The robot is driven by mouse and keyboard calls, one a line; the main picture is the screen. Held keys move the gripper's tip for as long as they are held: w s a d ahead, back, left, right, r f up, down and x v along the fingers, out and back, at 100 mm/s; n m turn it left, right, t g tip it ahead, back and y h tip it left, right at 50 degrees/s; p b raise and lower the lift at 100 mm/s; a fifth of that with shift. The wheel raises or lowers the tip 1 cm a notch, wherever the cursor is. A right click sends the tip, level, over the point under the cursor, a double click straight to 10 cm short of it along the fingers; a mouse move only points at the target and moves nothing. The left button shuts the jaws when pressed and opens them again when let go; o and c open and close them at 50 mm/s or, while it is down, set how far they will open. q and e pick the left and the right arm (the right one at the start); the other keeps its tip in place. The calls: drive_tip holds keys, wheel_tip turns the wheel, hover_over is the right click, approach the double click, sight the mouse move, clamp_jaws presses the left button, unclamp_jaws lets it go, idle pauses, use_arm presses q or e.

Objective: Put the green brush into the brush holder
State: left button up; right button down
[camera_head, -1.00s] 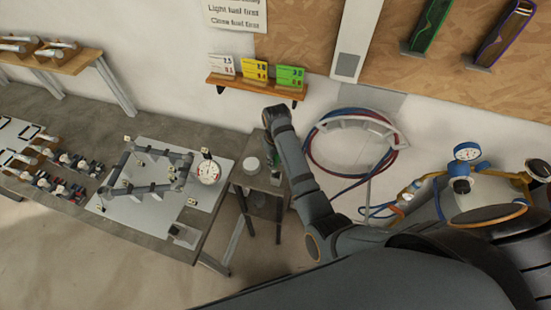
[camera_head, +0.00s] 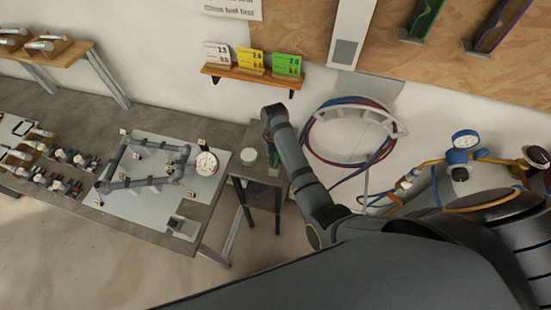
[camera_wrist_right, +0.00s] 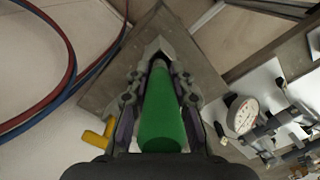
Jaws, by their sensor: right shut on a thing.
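My right gripper (camera_wrist_right: 160,88) is shut on the green brush (camera_wrist_right: 162,115), which lies between its fingers and points away from the wrist camera. In the head view the gripper hangs over the small side table (camera_head: 240,170), and only a sliver of green (camera_head: 275,158) shows below the wrist. A small pale metal piece on that table (camera_head: 274,170), perhaps the brush holder, stands close under the green. I cannot tell whether the brush touches it or is inside it. My left gripper is not in view.
The workbench with a pipe frame and a dial gauge (camera_head: 206,163) is further left. A hose reel (camera_head: 352,135) and a gas cylinder gauge (camera_head: 465,140) are to the right.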

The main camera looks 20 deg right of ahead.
drive_tip(key=shift+w+r, duration=0.25)
drive_tip(key=shift+w, duration=0.05)
drive_tip(key=c, duration=1.6)
unclamp_jaws()
drive_tip(key=o, duration=0.5)
drive_tip(key=shift+w+a+f, duration=0.1)
drive_tip(key=shift+w+f, duration=0.15)
drive_tip(key=shift+f, duration=0.05)
drive_tip(key=shift+s+r, duration=0.2)
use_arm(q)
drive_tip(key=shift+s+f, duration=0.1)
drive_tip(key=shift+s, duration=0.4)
use_arm(e)
wheel_tip(320, 180, up, 12)
drive_tip(key=shift+f, duration=0.15)
drive_tip(key=shift+w, duration=0.1)
